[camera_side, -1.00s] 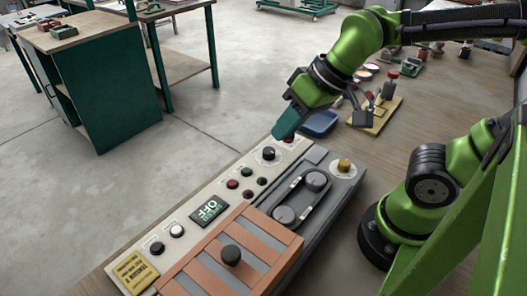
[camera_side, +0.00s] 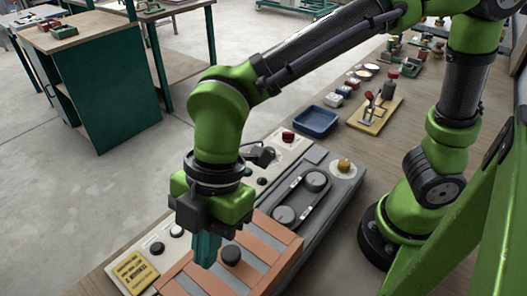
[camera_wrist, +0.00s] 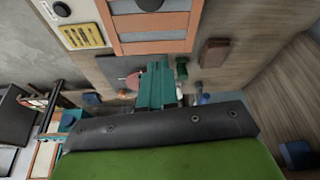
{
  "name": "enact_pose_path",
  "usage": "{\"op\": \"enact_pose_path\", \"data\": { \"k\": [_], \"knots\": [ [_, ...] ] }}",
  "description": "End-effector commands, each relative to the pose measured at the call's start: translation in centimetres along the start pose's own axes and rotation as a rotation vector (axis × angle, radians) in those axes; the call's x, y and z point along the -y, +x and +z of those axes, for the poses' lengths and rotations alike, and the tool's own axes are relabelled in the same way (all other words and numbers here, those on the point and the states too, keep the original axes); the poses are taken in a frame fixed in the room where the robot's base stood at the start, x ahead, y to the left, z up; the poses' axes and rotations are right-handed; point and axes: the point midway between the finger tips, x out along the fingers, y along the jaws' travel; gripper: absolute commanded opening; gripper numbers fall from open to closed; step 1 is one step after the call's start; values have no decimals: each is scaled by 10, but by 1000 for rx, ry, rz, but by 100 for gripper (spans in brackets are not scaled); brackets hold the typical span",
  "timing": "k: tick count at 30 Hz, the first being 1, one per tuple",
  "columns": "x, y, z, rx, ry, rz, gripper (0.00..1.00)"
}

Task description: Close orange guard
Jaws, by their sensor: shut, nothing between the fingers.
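The orange guard (camera_side: 272,236) is a slatted orange and grey cover with a black knob (camera_side: 231,256) on top. It lies at the near end of the grey machine bed, and the belt and its two pulleys (camera_side: 300,198) beyond it are uncovered. My gripper (camera_side: 205,258) points down with its teal fingers shut, just left of the knob in the side view; I cannot tell if they touch the guard. In the wrist view the shut fingers (camera_wrist: 155,75) show below the guard's edge (camera_wrist: 155,47), with the knob at the top of the picture.
The control panel (camera_side: 285,152) runs along the left of the machine, partly hidden by my gripper. A yellow label (camera_side: 133,272) is at its near end. A blue tray (camera_side: 316,122) and a yellow-based fixture (camera_side: 375,114) stand on the bench beyond. A brass knob (camera_side: 344,165) is by the far pulley.

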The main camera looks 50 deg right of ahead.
Motion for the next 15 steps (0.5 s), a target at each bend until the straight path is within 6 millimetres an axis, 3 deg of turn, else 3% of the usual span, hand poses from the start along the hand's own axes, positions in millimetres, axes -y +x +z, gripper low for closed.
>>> {"op": "enact_pose_path", "data": {
  "k": [7,15],
  "knots": [
    [1,55,1,3,2,-5,0],
    [0,47,34,0,5,2,0]
  ]
}}
